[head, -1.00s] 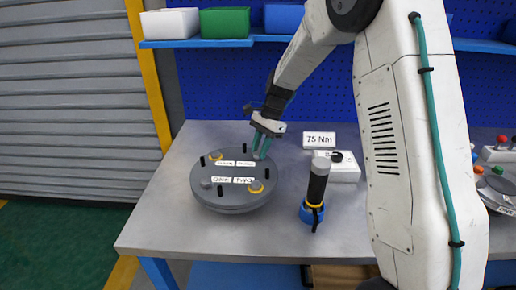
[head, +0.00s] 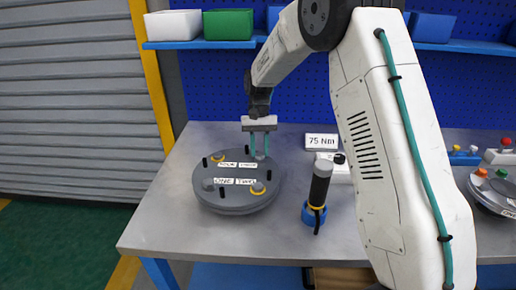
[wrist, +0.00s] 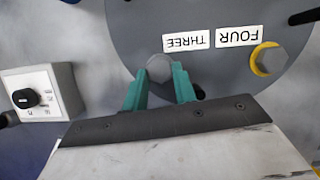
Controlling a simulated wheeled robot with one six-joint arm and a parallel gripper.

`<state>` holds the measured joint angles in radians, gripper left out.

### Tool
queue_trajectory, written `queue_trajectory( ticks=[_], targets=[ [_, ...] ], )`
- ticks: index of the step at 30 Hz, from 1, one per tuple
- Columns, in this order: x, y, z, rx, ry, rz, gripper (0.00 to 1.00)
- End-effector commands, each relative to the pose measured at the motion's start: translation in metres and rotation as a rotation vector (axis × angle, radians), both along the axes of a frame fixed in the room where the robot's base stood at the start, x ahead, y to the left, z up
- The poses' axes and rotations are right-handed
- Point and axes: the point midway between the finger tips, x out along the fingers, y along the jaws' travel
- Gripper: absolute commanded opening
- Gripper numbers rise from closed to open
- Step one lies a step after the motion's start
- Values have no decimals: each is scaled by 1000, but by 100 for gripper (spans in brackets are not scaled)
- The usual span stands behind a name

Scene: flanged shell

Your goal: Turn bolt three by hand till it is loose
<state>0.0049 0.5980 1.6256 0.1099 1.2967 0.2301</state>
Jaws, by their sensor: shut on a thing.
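The flanged shell (head: 235,203) is a round grey lid on the bench, with white labels ONE, TWO, THREE and FOUR. Bolt three is a grey hex head (wrist: 159,68) beside the THREE label (wrist: 187,42) in the wrist view, with no yellow ring visible on it. My gripper (wrist: 160,84) has its two teal fingers shut on bolt three, one on each side of its head. In the head view my gripper (head: 259,150) comes down from above at the lid's back right, and its fingers mostly hide the bolt.
Bolt one (head: 208,184) shows none. Black pegs stand on the lid. A dark cylindrical tool (head: 318,185) stands in a blue holder at right. Behind it are a 75 Nm sign (head: 321,141) and a knobbed white box (wrist: 42,92).

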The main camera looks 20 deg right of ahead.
Motion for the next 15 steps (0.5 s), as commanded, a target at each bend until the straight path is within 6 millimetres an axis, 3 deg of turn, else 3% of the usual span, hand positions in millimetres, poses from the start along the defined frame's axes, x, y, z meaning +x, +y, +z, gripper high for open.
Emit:
queue_trajectory(
  ticks=[15],
  targets=[
    [1, 7, -1, 1, -3, 491, 4]
  ],
)
